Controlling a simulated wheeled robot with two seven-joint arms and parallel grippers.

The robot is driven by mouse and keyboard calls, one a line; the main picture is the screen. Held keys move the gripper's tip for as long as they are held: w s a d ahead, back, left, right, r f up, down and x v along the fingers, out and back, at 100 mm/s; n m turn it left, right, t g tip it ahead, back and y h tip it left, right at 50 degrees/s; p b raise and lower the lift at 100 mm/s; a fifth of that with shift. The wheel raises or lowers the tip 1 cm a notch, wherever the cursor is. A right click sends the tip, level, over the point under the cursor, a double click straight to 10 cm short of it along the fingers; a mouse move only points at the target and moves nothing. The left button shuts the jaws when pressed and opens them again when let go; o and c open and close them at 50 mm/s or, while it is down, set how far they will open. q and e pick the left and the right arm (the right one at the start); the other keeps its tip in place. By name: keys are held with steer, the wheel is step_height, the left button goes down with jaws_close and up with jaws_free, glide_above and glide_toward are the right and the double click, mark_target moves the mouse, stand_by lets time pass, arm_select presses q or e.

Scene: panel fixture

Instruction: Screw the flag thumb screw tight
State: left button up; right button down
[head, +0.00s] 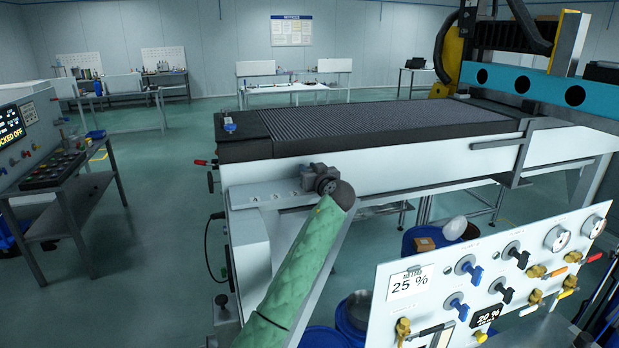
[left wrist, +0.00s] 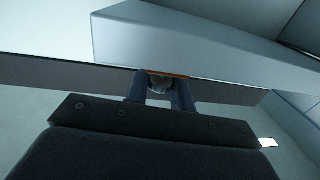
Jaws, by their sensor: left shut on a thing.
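My left gripper (head: 318,176) is at the near left end of the white machine, by a grey ledge below the dark bed. In the head view my wrist and green-sleeved arm hide most of the fingers. In the left wrist view the two dark fingers of the left gripper (left wrist: 161,92) close on a small grey rounded piece, which I take for the flag thumb screw (left wrist: 160,82). A thin orange-brown strip lies just beyond it, along the panel edge. The flag's angle and the screw's seating cannot be told. My right gripper is not in view.
The machine's white side panel (left wrist: 200,42) lies close beyond the fingers. A white control panel (head: 430,292) with valves and gauges stands at the lower right. A console table (head: 62,180) is at the left. Blue bins stand under the machine. Floor between console and machine is clear.

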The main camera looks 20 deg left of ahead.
arm_select(q)
steer(key=shift+f+m+t+h+b, duration=0.1)
steer(key=shift+m+t+h+b, duration=0.45)
steer(key=shift+h, duration=0.25)
steer(key=shift+m+t+h, duration=0.75)
steer(key=shift+m+h, duration=0.2)
steer(key=shift+h, duration=0.25)
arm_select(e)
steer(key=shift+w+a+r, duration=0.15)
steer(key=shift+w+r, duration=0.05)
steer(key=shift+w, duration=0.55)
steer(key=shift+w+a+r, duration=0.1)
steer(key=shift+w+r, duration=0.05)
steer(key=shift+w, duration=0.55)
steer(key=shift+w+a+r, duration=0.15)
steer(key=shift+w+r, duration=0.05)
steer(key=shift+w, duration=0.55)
arm_select(q)
steer(key=shift+h, duration=0.3)
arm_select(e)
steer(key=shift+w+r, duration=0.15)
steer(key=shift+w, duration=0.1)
arm_select(q)
steer(key=o, duration=0.9)
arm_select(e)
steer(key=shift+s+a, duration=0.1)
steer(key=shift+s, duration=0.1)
